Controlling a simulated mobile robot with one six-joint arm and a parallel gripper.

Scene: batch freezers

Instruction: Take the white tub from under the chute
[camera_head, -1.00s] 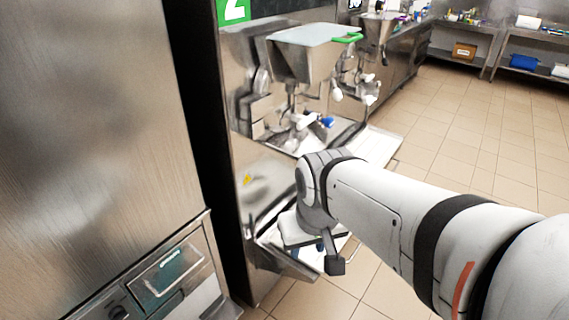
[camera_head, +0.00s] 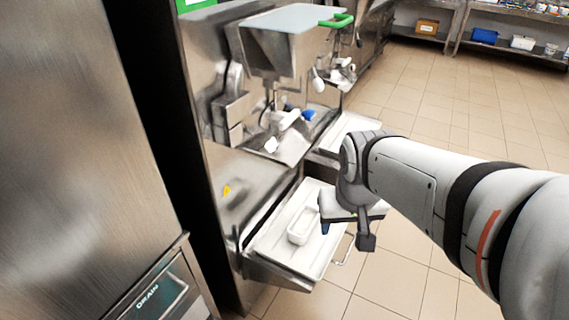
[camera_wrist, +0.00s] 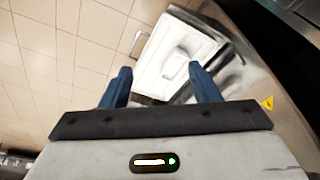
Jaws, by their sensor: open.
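The white tub (camera_head: 302,226) is a small rectangular open container. It stands on a white tray (camera_head: 285,248) projecting low from the front of the freezer, and looks empty. In the wrist view the tub (camera_wrist: 176,62) shows pale against the tray (camera_wrist: 200,28), ahead of and between the blue fingertips. My gripper (camera_wrist: 160,84) is open and empty, with the tub apart from it. In the head view my wrist is at the right of the tub, and only a little blue finger shows. I cannot clearly make out the chute.
The steel freezer (camera_head: 255,165) with a hopper (camera_head: 285,45) and a green handle rises behind the tray. A second tray (camera_head: 345,130) sits further back. A tall steel cabinet (camera_head: 75,150) fills the left. Tiled floor (camera_head: 440,110) is clear at the right.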

